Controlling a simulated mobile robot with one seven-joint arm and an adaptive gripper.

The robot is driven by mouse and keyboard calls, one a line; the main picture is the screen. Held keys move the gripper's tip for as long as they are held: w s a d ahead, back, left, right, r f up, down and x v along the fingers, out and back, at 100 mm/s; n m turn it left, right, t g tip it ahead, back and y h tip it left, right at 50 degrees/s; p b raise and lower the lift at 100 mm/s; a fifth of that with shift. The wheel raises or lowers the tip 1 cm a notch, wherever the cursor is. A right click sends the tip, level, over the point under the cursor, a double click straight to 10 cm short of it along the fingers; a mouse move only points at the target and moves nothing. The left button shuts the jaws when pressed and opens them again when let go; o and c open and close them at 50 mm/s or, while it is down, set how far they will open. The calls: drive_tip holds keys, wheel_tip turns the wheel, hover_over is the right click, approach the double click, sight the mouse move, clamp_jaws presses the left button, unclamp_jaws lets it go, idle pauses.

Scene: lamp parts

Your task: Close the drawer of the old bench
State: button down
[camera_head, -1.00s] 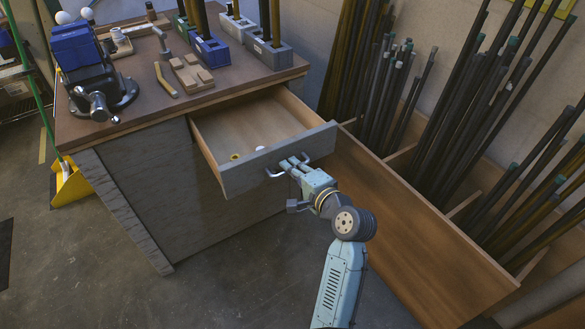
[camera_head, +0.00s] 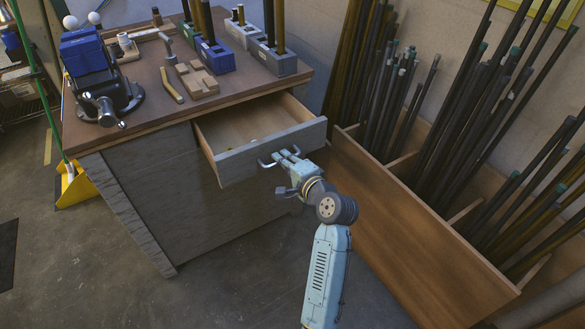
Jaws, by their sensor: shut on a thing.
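The old bench (camera_head: 140,160) stands at the left with a brown top and grey, worn sides. Its drawer (camera_head: 240,163) is partly open, sticking out from the bench's right part, with a grey front and pale wooden inside. A metal bar handle (camera_head: 264,164) is on the drawer front. My gripper (camera_head: 285,158) is at the handle, its fingers closed around it, though they hide part of the bar. A small pale item shows inside the drawer, mostly hidden by the front.
A blue vise (camera_head: 90,65), wooden blocks (camera_head: 197,79) and blue and grey holders (camera_head: 213,57) sit on the bench top. A wooden bin (camera_head: 410,225) of dark rods stands close to the drawer's right. A yellow dustpan (camera_head: 76,186) is at the left. Floor in front is clear.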

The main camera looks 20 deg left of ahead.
approach(253, 133)
drive_tip(key=w+a, duration=0.1)
drive_tip(key=a, duration=0.1)
drive_tip(key=w+a+r, duration=0.1)
drive_tip(key=w+a, duration=0.1)
drive_tip(key=w+a+r, duration=0.1)
drive_tip(key=w+a, duration=0.1)
drive_tip(key=a, duration=0.1)
drive_tip(key=shift+w+a+r+b, duration=0.1)
drive_tip(key=shift+w+r+b, duration=0.15)
drive_tip(key=shift+b, duration=0.1)
drive_tip(key=shift+w+a, duration=0.15)
drive_tip(key=shift+r, duration=0.2)
drive_tip(key=shift+w, duration=0.1)
drive_tip(key=c, duration=1.7)
unclamp_jaws()
drive_tip(key=shift+a+f, duration=0.1)
drive_tip(key=shift+a, duration=0.05)
drive_tip(key=v, duration=1.2)
